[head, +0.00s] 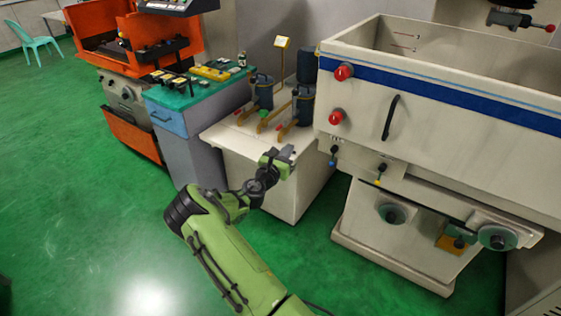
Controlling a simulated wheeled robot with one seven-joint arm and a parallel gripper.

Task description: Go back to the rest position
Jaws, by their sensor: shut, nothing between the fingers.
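My green arm reaches up from the bottom of the head view. My gripper (287,157) is at its end, in front of the white cabinet (306,181). The gripper is small in this view; its jaws are shut and I see nothing held in them. It appears apart from the machine on its right, though the exact gap is hard to judge.
A large white machine tank (450,108) with red knobs and a handle stands close on the right. A blue-grey drawer cabinet (172,122) with a green top stands left of the white cabinet. An orange machine (130,134) is farther left. Green floor (75,190) is clear on the left.

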